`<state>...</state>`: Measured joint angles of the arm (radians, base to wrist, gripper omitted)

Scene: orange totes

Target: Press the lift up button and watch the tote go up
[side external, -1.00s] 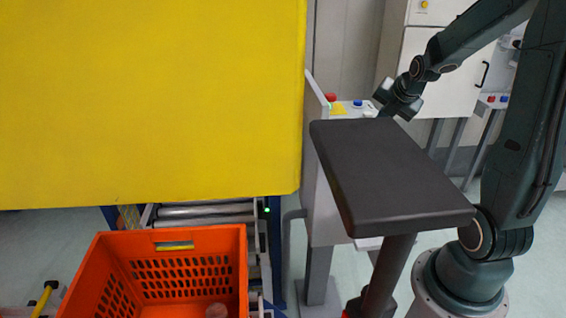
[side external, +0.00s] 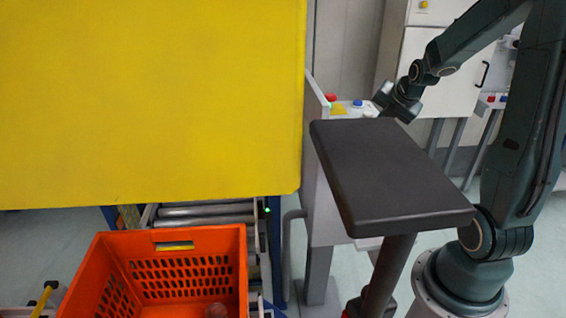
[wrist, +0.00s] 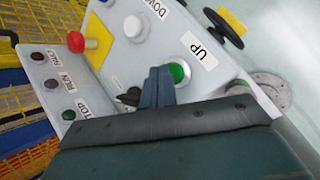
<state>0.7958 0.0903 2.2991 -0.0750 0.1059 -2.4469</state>
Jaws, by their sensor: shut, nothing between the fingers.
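In the wrist view, the green button (wrist: 180,72) sits beside the UP label (wrist: 198,50) on the light grey control panel (wrist: 115,60). My gripper (wrist: 160,72) is shut and empty, with its blue-grey fingertips just left of the green button in the picture. I cannot tell whether they touch it. In the side external view, my wrist is beside the panel and the fingertips are hard to make out. The orange tote (side external: 200,237) stands low at the left, in front of the rollers, with a small roundish thing in it.
The panel also has a white button (wrist: 135,27) near the DOWN label and a red mushroom button (wrist: 77,42) on yellow. A black slab on a post (side external: 390,175) stands before the panel. A big yellow panel (side external: 150,100) hangs above the tote.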

